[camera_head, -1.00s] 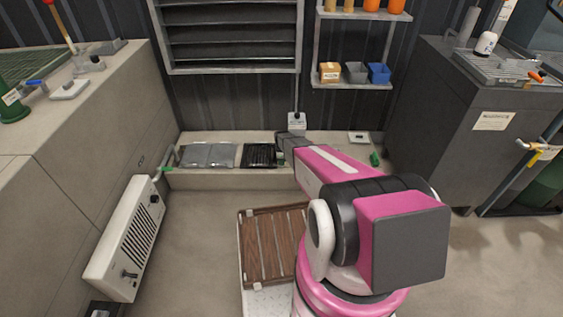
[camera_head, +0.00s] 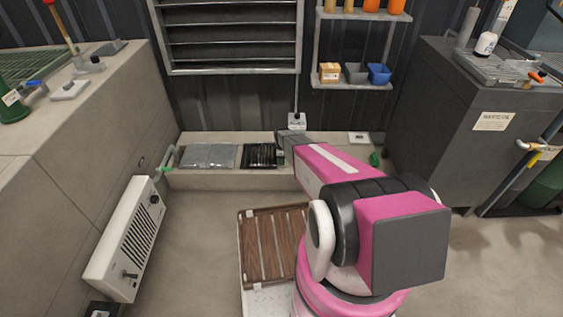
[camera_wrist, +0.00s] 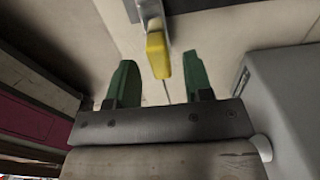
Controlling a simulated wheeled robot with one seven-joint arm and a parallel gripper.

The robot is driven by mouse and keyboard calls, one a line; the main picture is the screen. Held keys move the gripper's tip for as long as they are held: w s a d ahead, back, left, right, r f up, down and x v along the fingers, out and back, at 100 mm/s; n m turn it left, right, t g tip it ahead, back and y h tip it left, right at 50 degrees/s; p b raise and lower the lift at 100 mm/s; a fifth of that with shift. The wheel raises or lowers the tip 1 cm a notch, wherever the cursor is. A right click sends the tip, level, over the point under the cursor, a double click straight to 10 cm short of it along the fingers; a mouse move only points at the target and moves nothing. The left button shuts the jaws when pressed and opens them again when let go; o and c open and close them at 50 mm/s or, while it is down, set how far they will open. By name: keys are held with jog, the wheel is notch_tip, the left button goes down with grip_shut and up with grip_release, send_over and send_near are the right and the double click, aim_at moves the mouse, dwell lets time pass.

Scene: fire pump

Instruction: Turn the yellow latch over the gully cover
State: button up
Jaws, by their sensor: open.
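In the wrist view, the yellow latch (camera_wrist: 157,56) hangs from a grey metal fitting (camera_wrist: 150,9) at the top. My gripper (camera_wrist: 156,64) is open, with its two green fingers apart. The latch's lower end shows between the fingertips, nearer the right one; I cannot tell whether they touch. In the head view, a dark slatted grate (camera_head: 260,155) lies in the low ledge by the back wall, probably the gully cover. My arm reaches to its right side, and the latch and fingers are not visible there.
Grey plates (camera_head: 209,155) lie left of the grate on the concrete ledge (camera_head: 230,179). A white slotted unit (camera_head: 126,238) stands at left and a dark waste-oil cabinet (camera_head: 455,130) at right. A wooden slatted pallet (camera_head: 270,245) is in front. A large grey block (camera_wrist: 285,100) is close right of my gripper.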

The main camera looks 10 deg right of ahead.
notch_tip(320, 180, up, 9)
jog(key=shift+f, duration=0.15)
dwell(0.4)
jog(key=s+r+n, duration=1)
jog(key=s+r, duration=0.3)
jog(key=s, duration=0.3)
jog(key=s+r+n, duration=1)
jog(key=s+r, duration=0.2)
jog(key=s, duration=0.4)
jog(key=shift+s+a+r, duration=0.25)
jog(key=shift+s+r, duration=0.1)
